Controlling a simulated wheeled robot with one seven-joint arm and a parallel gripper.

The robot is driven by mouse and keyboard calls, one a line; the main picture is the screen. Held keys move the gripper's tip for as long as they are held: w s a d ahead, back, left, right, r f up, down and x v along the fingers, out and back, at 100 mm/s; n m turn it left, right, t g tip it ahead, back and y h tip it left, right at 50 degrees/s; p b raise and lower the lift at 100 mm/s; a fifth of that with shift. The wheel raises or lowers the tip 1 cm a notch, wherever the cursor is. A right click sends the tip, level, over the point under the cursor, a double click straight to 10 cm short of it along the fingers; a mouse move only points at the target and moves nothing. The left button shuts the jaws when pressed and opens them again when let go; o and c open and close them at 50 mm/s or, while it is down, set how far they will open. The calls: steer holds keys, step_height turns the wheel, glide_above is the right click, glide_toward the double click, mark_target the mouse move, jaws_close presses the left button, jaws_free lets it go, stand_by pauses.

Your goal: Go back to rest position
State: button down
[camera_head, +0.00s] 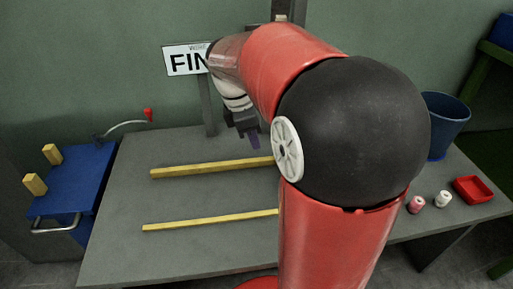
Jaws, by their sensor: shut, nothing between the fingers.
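My gripper (253,139) hangs at the end of my red and black arm, above the back part of the grey table (190,244). It points down and is shut with nothing in it. It is a little above the right part of the rear yellow strip (205,168), apart from it as far as I can tell. My arm hides the right ends of both yellow strips and much of the table's middle.
A front yellow strip (205,220) lies on the table. A blue bin (446,125), pink spool (416,205), white spool (443,199) and red tray (474,189) stand at right. A blue cart (75,180) with yellow blocks is at left. A sign (184,60) hangs behind.

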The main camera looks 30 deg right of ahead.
steer(key=shift+a+r, duration=0.15)
steer(key=shift+r, duration=0.15)
steer(key=s+a+m+t+y, duration=0.2)
steer(key=s+a+m+t, duration=0.4)
steer(key=s+a+m, duration=0.4)
steer(key=s+m, duration=0.3)
steer(key=m, duration=0.1)
steer(key=shift+s+a+f+t+y, duration=0.15)
steer(key=shift+s+f+t+y, duration=0.15)
steer(key=shift+s+f, duration=0.1)
steer(key=shift+r, duration=0.1)
